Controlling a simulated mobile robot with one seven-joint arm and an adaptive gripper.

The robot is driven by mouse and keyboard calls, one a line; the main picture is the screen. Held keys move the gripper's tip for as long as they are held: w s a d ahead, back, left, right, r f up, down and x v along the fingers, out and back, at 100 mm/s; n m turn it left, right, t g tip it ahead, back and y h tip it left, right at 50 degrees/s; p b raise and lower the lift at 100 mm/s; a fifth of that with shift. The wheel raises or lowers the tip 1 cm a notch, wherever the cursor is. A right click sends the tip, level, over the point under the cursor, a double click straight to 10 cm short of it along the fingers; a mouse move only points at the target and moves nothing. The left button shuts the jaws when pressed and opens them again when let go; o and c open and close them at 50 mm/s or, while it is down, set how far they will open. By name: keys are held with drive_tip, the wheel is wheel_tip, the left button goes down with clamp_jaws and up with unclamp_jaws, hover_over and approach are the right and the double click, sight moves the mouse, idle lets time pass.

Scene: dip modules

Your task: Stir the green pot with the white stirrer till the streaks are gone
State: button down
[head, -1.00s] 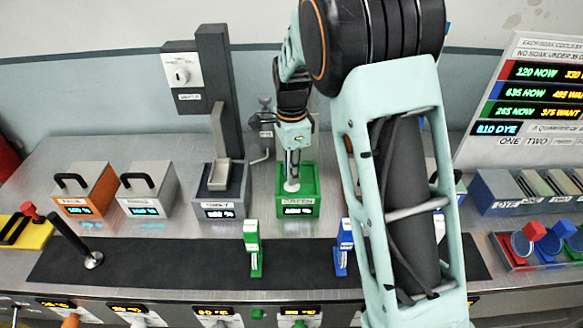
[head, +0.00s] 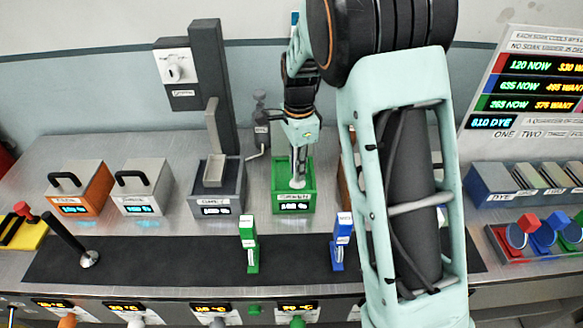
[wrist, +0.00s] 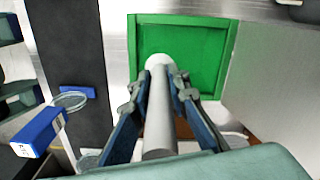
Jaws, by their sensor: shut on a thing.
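The green pot (head: 280,199) stands on the steel bench in the head view, labelled on its front with a lit display below. In the wrist view its square green rim (wrist: 232,50) surrounds an evenly green inside, and I make out no clear streaks there. My gripper (head: 299,150) is above the pot, pointing down. In the wrist view my gripper (wrist: 160,95) is shut on the white stirrer (wrist: 159,120), a pale rod. The stirrer's rounded lower end (head: 297,183) is inside the pot; its exact depth is hard to tell.
A grey pot (head: 213,190) stands left of the green pot, with grey (head: 143,190) and orange (head: 80,190) lidded boxes beyond. Green (head: 249,245) and blue (head: 342,243) upright tools stand on the black mat (head: 190,262) in front. My arm hides the bench to the right.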

drive_tip(key=shift+d, duration=0.25)
drive_tip(key=shift+w, duration=0.1)
drive_tip(key=shift+w+a+p, duration=0.35)
drive_tip(key=shift+w+a, duration=0.1)
drive_tip(key=shift+w, duration=0.2)
drive_tip(key=shift+w+a+p, duration=0.3)
drive_tip(key=shift+w+a, duration=0.1)
drive_tip(key=shift+w, duration=0.2)
drive_tip(key=shift+r, duration=0.15)
wheel_tip(320, 180, up, 9)
drive_tip(key=p, duration=0.6)
drive_tip(key=shift+r, duration=0.2)
